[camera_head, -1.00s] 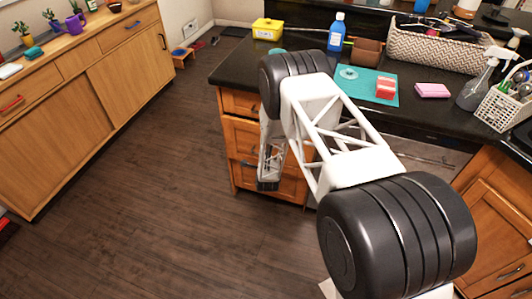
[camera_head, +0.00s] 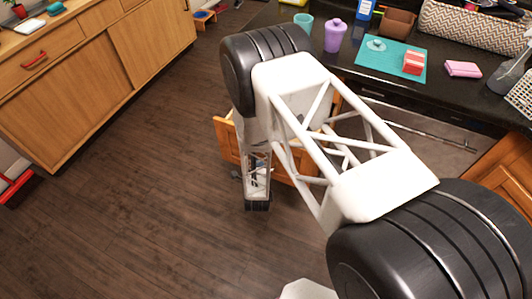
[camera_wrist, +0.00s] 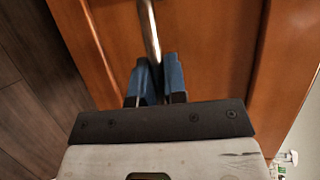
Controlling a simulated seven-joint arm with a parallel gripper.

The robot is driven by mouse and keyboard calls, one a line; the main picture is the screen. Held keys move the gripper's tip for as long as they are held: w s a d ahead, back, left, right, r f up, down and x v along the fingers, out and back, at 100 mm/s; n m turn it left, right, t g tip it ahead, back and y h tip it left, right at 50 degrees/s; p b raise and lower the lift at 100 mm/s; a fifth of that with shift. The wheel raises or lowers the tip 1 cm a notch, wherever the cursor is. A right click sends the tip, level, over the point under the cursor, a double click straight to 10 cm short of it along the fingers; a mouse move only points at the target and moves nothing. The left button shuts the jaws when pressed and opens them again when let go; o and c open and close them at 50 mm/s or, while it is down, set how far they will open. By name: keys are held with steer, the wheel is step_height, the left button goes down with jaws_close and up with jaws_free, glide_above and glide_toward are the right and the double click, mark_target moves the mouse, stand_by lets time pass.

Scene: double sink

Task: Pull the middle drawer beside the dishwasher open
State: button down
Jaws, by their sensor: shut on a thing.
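The wooden drawer (camera_head: 228,140) beside the dishwasher stands pulled out from the cabinet, with its front clear of the counter edge and part of its inside showing. My arm covers much of the drawer stack, so the head view alone does not clearly show which level it is. In the wrist view, the orange-brown drawer front (camera_wrist: 215,50) carries a metal bar handle (camera_wrist: 150,30). My gripper (camera_wrist: 158,82) has its blue fingers shut on that handle, one finger on each side. The dishwasher (camera_head: 425,130), with a long metal bar, is to the right under the counter.
A wooden sideboard (camera_head: 75,85) stands at the left. The dark floor (camera_head: 130,190) between is clear.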

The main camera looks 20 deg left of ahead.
steer(key=s, duration=0.7)
steer(key=c, duration=1.2)
jaws_free()
steer(key=shift+v, duration=3.9)
